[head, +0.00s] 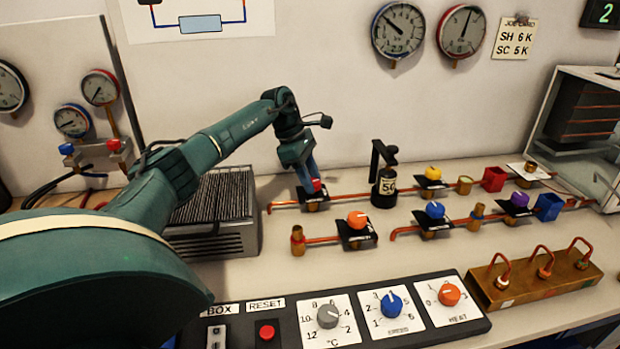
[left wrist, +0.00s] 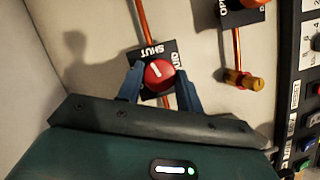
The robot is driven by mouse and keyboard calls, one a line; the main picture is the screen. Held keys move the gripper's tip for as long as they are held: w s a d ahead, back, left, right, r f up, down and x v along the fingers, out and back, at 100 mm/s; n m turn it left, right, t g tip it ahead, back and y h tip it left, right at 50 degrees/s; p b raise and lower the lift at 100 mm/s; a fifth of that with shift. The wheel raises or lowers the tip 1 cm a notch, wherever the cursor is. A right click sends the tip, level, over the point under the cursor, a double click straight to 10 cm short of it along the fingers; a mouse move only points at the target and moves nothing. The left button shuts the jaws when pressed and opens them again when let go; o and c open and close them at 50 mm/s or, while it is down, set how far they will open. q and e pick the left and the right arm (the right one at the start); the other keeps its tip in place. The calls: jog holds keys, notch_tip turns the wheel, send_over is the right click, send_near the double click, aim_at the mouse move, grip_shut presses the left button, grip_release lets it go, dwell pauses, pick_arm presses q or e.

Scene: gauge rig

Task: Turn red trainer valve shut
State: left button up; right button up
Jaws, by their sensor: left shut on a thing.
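The red trainer valve has a red round knob (left wrist: 159,75) on a black plate (left wrist: 153,50) lettered SHUT at the top and another word, partly covered, at the right. The knob's short white mark points up and slightly left, roughly toward SHUT. In the head view the red knob (head: 317,185) shows at the left end of the back copper pipe. My left gripper (left wrist: 160,80) has its two blue fingers on either side of the knob and is shut on it. In the head view my left gripper (head: 309,178) partly hides the valve from above. My right gripper is not in view.
An orange valve (head: 357,219) stands close in front, with a brass fitting (head: 298,240) at its left. A black stand with a 50 label (head: 384,186) is just right. A grey ribbed box (head: 212,215) is at the left. The control panel (head: 375,310) lies in front.

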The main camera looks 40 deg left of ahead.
pick_arm(q)
jog(key=shift+w+m+g+b, duration=0.15)
jog(key=shift+m+g+b, duration=0.15)
jog(key=shift+m, duration=0.8)
jog(key=shift+r+m+g, duration=0.1)
jog(key=shift+m+g, duration=0.2)
jog(key=shift+m, duration=0.5)
jog(key=o, duration=1)
